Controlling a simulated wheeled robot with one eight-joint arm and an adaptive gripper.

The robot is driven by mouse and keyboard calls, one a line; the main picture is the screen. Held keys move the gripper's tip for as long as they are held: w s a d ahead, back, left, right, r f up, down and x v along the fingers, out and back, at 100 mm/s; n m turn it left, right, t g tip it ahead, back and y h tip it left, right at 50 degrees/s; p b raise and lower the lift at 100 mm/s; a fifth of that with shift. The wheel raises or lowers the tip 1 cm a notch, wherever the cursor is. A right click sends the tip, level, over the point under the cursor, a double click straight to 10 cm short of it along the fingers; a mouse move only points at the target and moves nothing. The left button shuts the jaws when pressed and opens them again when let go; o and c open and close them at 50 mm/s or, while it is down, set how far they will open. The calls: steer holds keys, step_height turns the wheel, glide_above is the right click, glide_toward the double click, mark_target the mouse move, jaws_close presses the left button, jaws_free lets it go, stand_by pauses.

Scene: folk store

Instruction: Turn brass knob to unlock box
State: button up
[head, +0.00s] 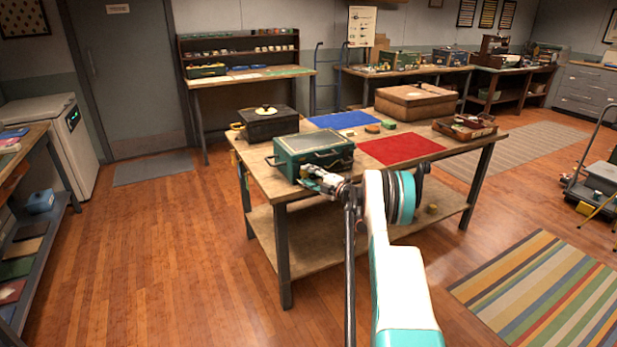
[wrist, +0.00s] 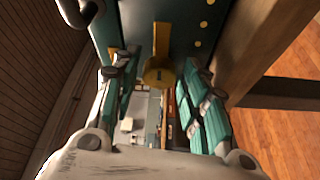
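The green metal box (head: 314,157) with a pale top panel sits at the near-left part of the wooden table (head: 462,148). In the wrist view its green front face (wrist: 205,18) fills the top. The brass knob (wrist: 158,74) shows there, below a brass strip. My gripper (head: 318,182) is at the box's front side. In the wrist view its teal fingers are spread, left and right of the knob, with visible gaps on both sides. I cannot tell how far the fingertips reach past the knob. In the head view the knob is hidden by my gripper.
A black box (head: 268,125) stands behind the green box. A blue mat (head: 345,119), a red mat (head: 400,148), a brown case (head: 416,102) and an open tray (head: 465,127) lie on the table. A table leg and lower shelf are below. Floor at left is clear.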

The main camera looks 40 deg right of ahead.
stand_by(0.3)
steer(key=s+d, duration=0.1)
steer(key=s, duration=1.1)
steer(key=shift+d+f, duration=0.2)
steer(key=shift+d, duration=0.15)
steer(key=shift+w, duration=0.1)
